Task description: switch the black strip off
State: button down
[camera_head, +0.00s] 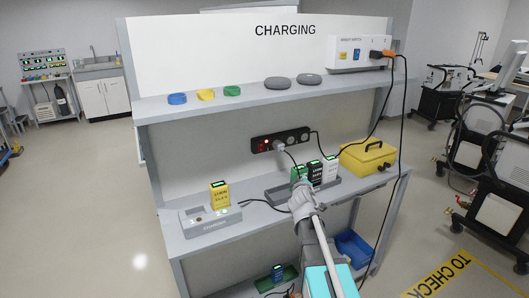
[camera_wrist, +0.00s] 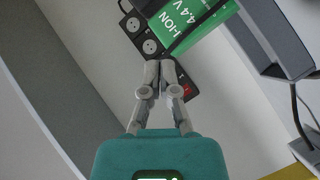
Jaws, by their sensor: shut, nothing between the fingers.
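The black strip (camera_head: 292,138) is fixed to the back panel under the shelf. Its left end carries a small red switch with a lit red spot (camera_head: 266,142).
Cables hang at the right.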

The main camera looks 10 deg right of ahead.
aim_at(261, 145)
jog(key=w+a+r+n+t+y+b, duration=0.1)
jog(key=w+a+n+t+y, duration=0.1)
jog(key=n+y, duration=0.3)
jog(key=w+a+r+n+t+y+b, duration=0.1)
jog(key=w+a+n+y, duration=0.3)
jog(key=n, duration=0.5)
jog(key=shift+w+a+r+t+y+b, duration=0.25)
jog(key=shift+a+t+y+b, duration=0.15)
jog(key=shift+a+y+b, duration=0.5)
jog(key=shift+w+d, duration=0.1)
jog(key=shift+w, duration=0.05)
jog(key=p+x, duration=0.2)
jog(key=x, duration=1.1)
jog(key=shift+w, duration=0.35)
jog(key=shift+w+a+r, duration=0.1)
jog(key=shift+a, duration=0.1)
